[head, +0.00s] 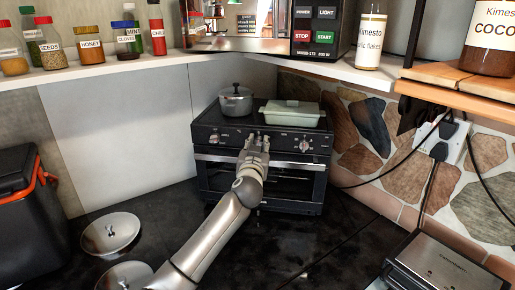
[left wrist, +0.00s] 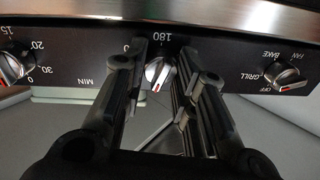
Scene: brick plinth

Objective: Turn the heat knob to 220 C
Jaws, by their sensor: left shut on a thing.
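The heat knob (left wrist: 157,72) is a small silver knob with a red mark, on the black front panel of the toaster oven (head: 262,172). In the left wrist view it sits between the two fingers of my left gripper (left wrist: 160,58), just below the printed 180. The 220 mark cannot be made out. In the head view my left gripper (head: 254,142) reaches the middle of the oven's panel and hides the knob. It is shut on the knob. My right gripper is not in view.
A mode knob (left wrist: 285,74) and a timer knob (left wrist: 12,66) flank the heat knob. A grey pot (head: 236,101) and a pale green dish (head: 290,113) stand on the oven. A shelf with a microwave (head: 270,28) is above. Two metal lids (head: 110,232) lie at front left.

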